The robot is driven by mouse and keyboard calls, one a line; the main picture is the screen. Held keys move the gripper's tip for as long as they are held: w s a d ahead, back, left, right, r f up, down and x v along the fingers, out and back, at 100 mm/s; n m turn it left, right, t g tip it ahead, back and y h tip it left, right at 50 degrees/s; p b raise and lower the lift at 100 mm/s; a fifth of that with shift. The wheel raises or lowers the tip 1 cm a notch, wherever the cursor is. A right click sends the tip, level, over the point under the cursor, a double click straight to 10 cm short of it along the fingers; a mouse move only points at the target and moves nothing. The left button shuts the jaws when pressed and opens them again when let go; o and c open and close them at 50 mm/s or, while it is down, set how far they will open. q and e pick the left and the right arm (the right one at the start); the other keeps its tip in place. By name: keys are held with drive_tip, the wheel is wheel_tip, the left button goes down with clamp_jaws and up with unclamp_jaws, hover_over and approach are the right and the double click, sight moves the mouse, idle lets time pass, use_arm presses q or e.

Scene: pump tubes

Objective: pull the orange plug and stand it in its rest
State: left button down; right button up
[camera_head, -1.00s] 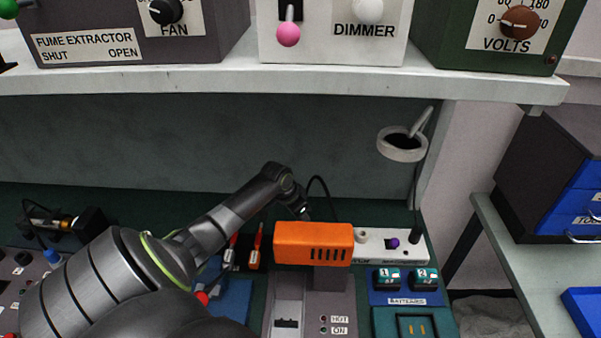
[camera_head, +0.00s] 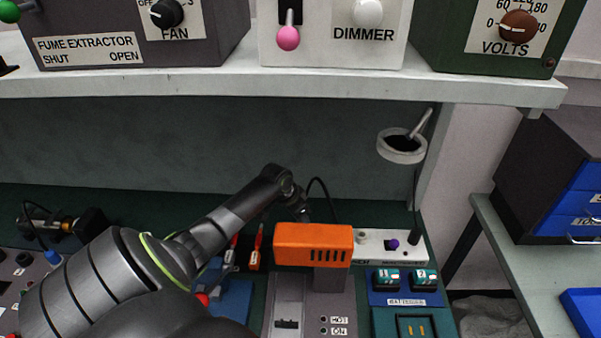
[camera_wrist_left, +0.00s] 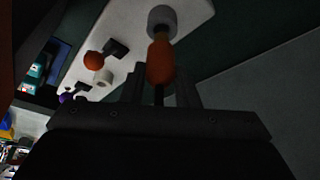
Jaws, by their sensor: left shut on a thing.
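In the left wrist view an orange plug (camera_wrist_left: 160,62) is held between the fingers of my left gripper (camera_wrist_left: 160,92), which is shut on it. The plug's far end meets or overlaps a grey round collar (camera_wrist_left: 162,16) on the white power strip (camera_wrist_left: 130,28); I cannot tell whether it is inserted. In the head view my left gripper (camera_head: 305,212) is mostly hidden behind the orange box (camera_head: 313,246), and the held plug is hidden too. The strip's right part (camera_head: 376,250) shows there. My right gripper is not in view.
Another orange-brown piece (camera_wrist_left: 94,59), a cream ring (camera_wrist_left: 104,77) and a purple piece (camera_wrist_left: 68,97) sit along the strip. A battery charger (camera_head: 405,299) stands in front. The orange box blocks the head view. A shelf (camera_head: 190,83) hangs above.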

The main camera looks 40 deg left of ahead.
use_arm(q)
drive_tip(key=shift+p, duration=0.3)
drive_tip(key=shift+f+b, duration=1.05)
drive_tip(key=shift+f, duration=0.75)
drive_tip(key=c, duration=1)
unclamp_jaws()
drive_tip(key=shift+c, duration=0.2)
drive_tip(key=shift+r, duration=0.1)
drive_tip(key=b+v, duration=0.2)
drive_tip(key=v, duration=1.5)
drive_tip(key=shift+r, duration=0.15)
drive_tip(key=shift+s, duration=0.1)
